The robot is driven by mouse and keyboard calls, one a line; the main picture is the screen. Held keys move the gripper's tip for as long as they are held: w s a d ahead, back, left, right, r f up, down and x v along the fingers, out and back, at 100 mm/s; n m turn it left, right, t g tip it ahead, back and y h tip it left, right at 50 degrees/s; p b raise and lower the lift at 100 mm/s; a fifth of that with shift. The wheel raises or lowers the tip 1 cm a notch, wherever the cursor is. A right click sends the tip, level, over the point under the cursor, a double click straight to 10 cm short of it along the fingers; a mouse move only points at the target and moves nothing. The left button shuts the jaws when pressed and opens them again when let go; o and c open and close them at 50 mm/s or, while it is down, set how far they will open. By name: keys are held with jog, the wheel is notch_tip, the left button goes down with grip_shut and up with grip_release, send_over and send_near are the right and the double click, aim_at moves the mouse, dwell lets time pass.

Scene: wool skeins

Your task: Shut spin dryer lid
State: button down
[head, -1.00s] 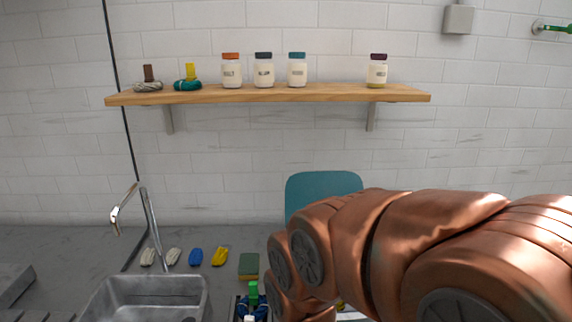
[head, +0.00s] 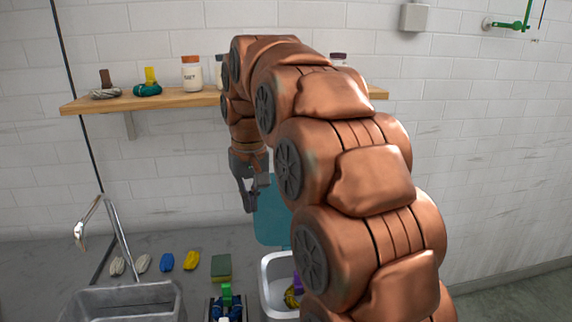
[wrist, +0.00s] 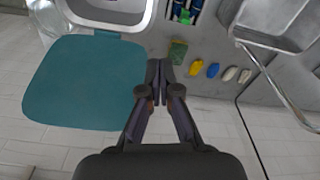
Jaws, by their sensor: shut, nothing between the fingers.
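The spin dryer's teal lid (head: 270,215) stands open and upright against the tiled wall, partly hidden behind my arm in the head view. In the wrist view the lid (wrist: 85,82) lies at the left, joined to the dryer's white rim. The white dryer body (head: 272,292) is below it, its open tub showing something purple and yellow inside. My gripper (head: 248,200) points down at the lid's left edge in the head view. In the wrist view my gripper (wrist: 159,68) is shut and empty, just beside the lid; whether it touches cannot be told.
A wooden shelf (head: 160,100) with jars and skeins runs behind my arm. A green sponge (head: 221,267), several small skeins and a steel sink (head: 125,302) with a tall tap (head: 105,225) lie left of the dryer. A rack with blue and green items (head: 226,308) stands between.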

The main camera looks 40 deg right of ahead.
jog(key=w+d+r+m+t+p, duration=0.1)
jog(key=w+d+r, duration=0.25)
jog(key=d, duration=0.25)
jog(key=w+d+r+m+h+p, duration=0.1)
jog(key=w+d+r, duration=0.1)
jog(key=w+d, duration=0.35)
jog(key=w+d+r+m+t+p, duration=0.1)
jog(key=w+d+r, duration=0.1)
jog(key=w+d, duration=0.35)
jog(key=s+f+p, duration=0.3)
jog(key=f, duration=0.6)
jog(key=shift+d, duration=0.2)
dwell(0.4)
jog(key=shift+s+b, duration=0.25)
jog(key=shift+b, duration=0.25)
